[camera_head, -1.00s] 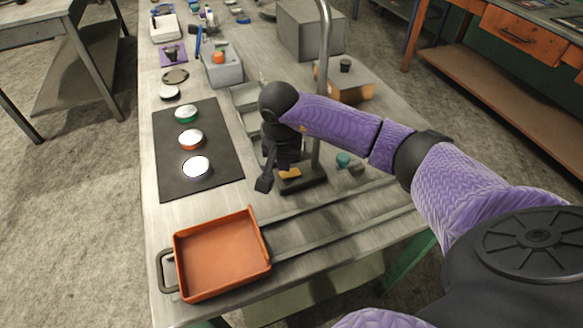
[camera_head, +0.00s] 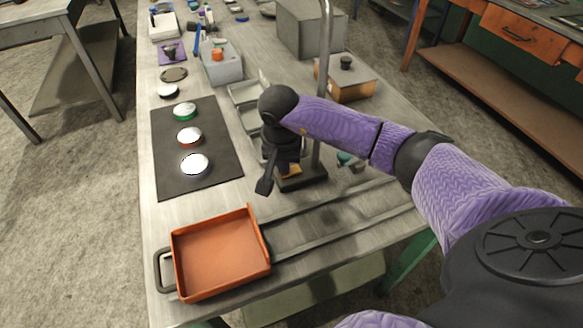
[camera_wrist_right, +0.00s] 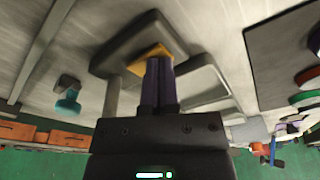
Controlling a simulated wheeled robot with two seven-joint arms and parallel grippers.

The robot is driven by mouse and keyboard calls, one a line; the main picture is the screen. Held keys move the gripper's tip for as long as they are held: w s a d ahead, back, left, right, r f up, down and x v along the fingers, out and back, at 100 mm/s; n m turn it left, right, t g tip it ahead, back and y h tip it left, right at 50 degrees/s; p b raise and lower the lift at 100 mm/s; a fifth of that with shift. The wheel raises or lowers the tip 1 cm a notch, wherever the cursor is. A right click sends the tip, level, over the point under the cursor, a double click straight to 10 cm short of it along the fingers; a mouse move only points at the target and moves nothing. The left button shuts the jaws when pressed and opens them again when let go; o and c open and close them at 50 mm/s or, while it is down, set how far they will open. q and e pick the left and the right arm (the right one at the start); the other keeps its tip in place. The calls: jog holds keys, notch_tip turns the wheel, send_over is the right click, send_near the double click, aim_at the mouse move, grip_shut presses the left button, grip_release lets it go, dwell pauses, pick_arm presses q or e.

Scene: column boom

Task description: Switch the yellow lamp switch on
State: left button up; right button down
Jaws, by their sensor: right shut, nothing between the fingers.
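The yellow lamp switch (camera_head: 292,171) sits on the dark base (camera_head: 308,184) at the foot of an upright metal pole (camera_head: 322,75). My right gripper (camera_head: 285,167) points down over the switch and hides part of it. In the right wrist view, the gripper's two fingers (camera_wrist_right: 158,68) are shut together with nothing between them. Their tips overlap the yellow switch (camera_wrist_right: 148,57); I cannot tell whether they touch it. Whether the switch is on or off does not show. My left gripper is not in view.
An orange tray (camera_head: 176,262) stands at the near table edge. A dark mat (camera_head: 217,170) with several round coloured-rim discs lies left of the gripper. Right of the base are a small teal object (camera_head: 345,158) and a brown box (camera_head: 354,91). Bare tabletop shows between mat and tray.

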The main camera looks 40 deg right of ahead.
notch_tip(320, 180, up, 7)
jog(key=p, duration=0.5)
jog(key=shift+r, duration=0.1)
dwell(0.3)
